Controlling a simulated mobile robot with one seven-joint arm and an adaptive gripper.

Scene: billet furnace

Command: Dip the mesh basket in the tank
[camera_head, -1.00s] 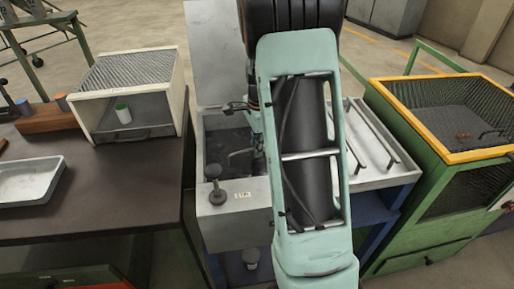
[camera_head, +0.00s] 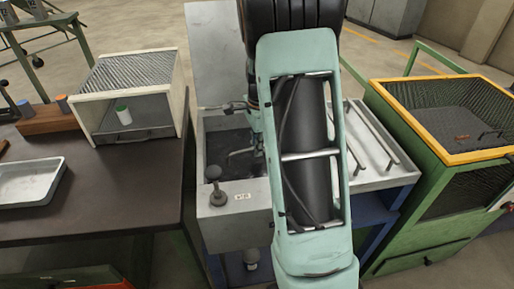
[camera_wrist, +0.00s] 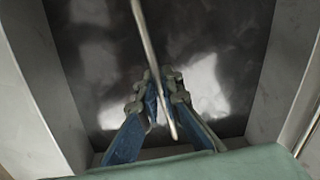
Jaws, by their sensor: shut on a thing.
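The tank (camera_head: 232,226) is a pale grey open box in the middle of the head view, with its lid (camera_head: 212,55) standing up behind it. Its dark inside (camera_wrist: 100,55), with bright reflections, fills the wrist view. My gripper (camera_wrist: 160,78) is over the tank opening, its blue-grey fingers shut on a thin metal rod (camera_wrist: 145,35), seemingly the mesh basket's handle. A bent metal piece (camera_head: 242,152) shows beside my gripper over the opening in the head view. The basket's mesh body cannot be made out; my arm hides part of the tank.
A grey tray with rails (camera_head: 378,170) adjoins the tank on the right. A green cage with a yellow rim (camera_head: 420,117) stands farther right. A dark table (camera_head: 110,200) on the left bears a white box (camera_head: 180,110) and a pale tray (camera_head: 30,200). A black knob (camera_head: 214,174) rises from the tank's front.

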